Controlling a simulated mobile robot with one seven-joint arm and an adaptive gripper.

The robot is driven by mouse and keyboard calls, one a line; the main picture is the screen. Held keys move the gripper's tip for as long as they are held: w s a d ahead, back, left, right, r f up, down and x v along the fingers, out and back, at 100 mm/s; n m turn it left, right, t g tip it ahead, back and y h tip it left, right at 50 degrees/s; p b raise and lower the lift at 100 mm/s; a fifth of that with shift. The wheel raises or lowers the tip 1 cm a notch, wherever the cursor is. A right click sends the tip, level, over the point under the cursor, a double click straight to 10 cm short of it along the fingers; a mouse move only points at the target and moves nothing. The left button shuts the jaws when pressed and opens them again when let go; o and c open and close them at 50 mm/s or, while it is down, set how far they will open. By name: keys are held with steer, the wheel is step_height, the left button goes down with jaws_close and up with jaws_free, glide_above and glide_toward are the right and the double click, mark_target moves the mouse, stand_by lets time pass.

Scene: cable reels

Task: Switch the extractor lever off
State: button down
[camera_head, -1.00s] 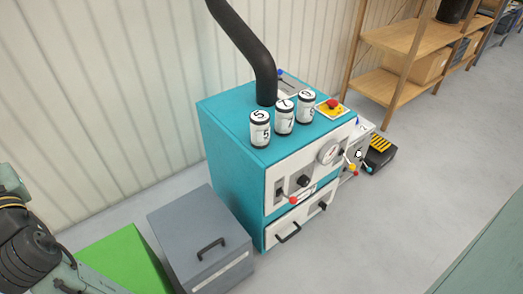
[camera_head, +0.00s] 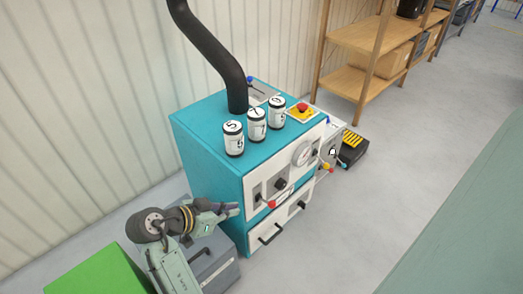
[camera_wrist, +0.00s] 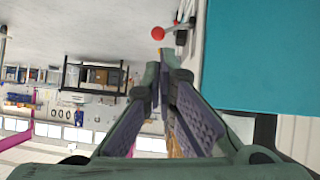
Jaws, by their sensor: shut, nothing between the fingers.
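The teal machine (camera_head: 205,135) stands by the wall with a black duct rising from its top. A red-knobbed lever (camera_head: 271,203) sticks out of its front panel at the left; the red ball also shows in the wrist view (camera_wrist: 158,33), just beyond my fingertips. Other levers are a blue-knobbed one (camera_head: 249,79) at the back of the top and a red-and-yellow-tipped one (camera_head: 326,167) at the right. I cannot read which is the extractor's. My gripper (camera_head: 236,210) is shut and empty, left of the red-knobbed lever and apart from it.
Several numbered white canisters (camera_head: 233,139) and a red stop button (camera_head: 303,107) are on the machine's top. A grey box (camera_head: 215,265) and a green box (camera_head: 95,272) stand at the left. The floor in front of the machine is clear.

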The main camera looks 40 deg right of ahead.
steer(key=shift+d, duration=0.1)
steer(key=p, duration=0.2)
glide_toward(266, 202)
steer(key=s+d+f, duration=0.2)
steer(key=d+f, duration=0.1)
steer(key=d, duration=0.2)
steer(key=shift+r, duration=0.25)
steer(key=shift+d+f, duration=0.1)
steer(key=shift+f, duration=0.05)
steer(key=shift+b, duration=0.45)
